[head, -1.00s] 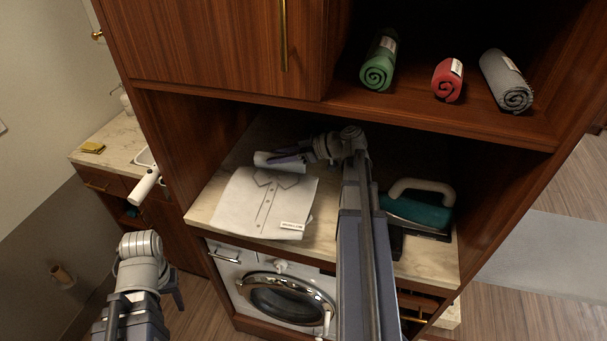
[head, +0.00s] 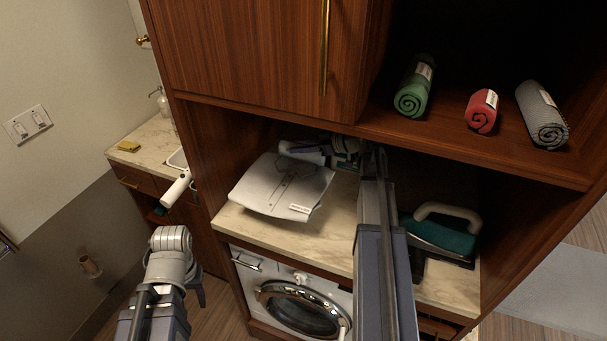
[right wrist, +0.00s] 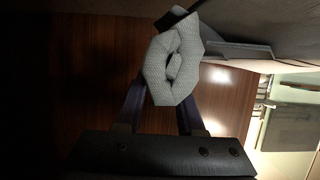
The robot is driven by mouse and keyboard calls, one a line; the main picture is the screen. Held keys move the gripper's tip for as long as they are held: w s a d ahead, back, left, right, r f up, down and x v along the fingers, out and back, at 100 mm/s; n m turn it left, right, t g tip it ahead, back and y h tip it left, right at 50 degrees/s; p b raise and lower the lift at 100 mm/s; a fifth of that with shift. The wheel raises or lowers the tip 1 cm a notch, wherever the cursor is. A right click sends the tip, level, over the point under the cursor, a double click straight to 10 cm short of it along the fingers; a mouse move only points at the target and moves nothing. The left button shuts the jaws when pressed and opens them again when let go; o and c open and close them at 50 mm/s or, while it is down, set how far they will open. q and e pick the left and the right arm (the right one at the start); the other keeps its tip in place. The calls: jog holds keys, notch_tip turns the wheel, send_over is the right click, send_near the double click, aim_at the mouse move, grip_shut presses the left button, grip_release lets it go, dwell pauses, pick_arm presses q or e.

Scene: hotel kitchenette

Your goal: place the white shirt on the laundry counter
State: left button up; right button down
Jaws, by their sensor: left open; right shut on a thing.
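The white shirt (head: 280,188) is folded flat, with collar, button line and a small label showing in the head view. It is over the left part of the marble laundry counter (head: 345,225), tilted, its near edge seeming slightly clear of the top. My right gripper (head: 318,155) is shut on the shirt at its far, collar end. The right wrist view shows pale folded cloth (right wrist: 172,65) between its fingers. My left gripper (head: 195,284) is low at the left, away from the shirt, mostly hidden behind its own wrist.
A teal iron (head: 442,232) stands on the counter's right part. A washing machine (head: 300,300) is below. Green (head: 413,90), red (head: 481,112) and grey (head: 541,115) rolled towels lie on the shelf above. Cabinet walls enclose the counter's sides. Bare counter lies right of the shirt.

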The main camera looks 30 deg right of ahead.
aim_at(338, 162)
jog(key=shift+f+b, duration=3.35)
jog(key=shift+f, duration=0.55)
pick_arm(q)
notch_tip(338, 162, down, 8)
jog(key=shift+r, duration=0.2)
pick_arm(e)
jog(key=shift+r, duration=0.1)
pick_arm(q)
jog(key=shift+f, duration=0.1)
pick_arm(e)
jog(key=c, duration=0.5)
grip_release()
jog(key=shift+s+d+r+p, duration=0.15)
jog(key=shift+r+p, duration=0.05)
jog(key=shift+p, duration=0.1)
jog(key=p+v, duration=0.4)
jog(key=v, duration=0.6)
jog(key=shift+r, duration=0.15)
pick_arm(q)
jog(key=shift+r, duration=2.4)
pick_arm(e)
jog(key=shift+s+d+r, duration=0.1)
jog(key=shift+s+d, duration=0.35)
jog(key=shift+s, duration=0.1)
